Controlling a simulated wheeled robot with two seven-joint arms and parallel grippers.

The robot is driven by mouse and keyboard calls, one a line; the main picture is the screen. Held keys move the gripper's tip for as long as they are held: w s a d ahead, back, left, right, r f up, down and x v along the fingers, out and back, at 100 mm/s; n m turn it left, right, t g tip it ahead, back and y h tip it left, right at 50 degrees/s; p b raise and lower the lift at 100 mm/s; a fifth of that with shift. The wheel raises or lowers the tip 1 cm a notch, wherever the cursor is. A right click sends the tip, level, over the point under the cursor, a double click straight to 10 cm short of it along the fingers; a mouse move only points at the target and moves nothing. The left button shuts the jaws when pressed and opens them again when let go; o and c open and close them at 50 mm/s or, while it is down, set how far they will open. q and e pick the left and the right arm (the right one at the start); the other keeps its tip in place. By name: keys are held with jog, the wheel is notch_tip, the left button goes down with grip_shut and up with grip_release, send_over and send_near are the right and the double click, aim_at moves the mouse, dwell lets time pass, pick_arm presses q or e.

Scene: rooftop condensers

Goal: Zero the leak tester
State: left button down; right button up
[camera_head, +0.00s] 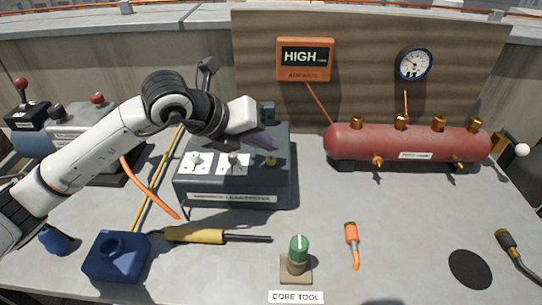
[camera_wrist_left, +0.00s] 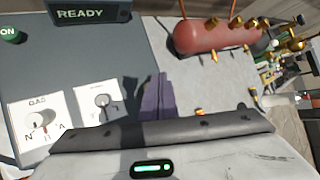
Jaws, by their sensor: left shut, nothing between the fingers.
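The leak tester (camera_head: 281,180) is a dark grey box on the table. Its front has two white plates with knobs, a left knob (camera_head: 195,159) and a right knob (camera_head: 233,159). In the left wrist view the tester (camera_wrist_left: 70,62) shows a display (camera_wrist_left: 80,14) reading READY and a green ON button (camera_wrist_left: 9,34). A knob labelled GAS (camera_wrist_left: 40,121) and a second knob (camera_wrist_left: 102,101) sit below. My left gripper (camera_head: 265,142) is shut and empty over the tester's right part; its purple fingers (camera_wrist_left: 158,95) show beside the second knob. My right gripper is out of view.
A red tank (camera_head: 400,144) with brass fittings stands at right. An orange display (camera_head: 305,60) reading HIGH and a gauge (camera_head: 413,64) hang on the board.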

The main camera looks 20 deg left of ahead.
pick_arm(q)
notch_tip(320, 180, up, 4)
jog(key=shift+r+p, duration=0.2)
jog(key=shift+p, duration=0.95)
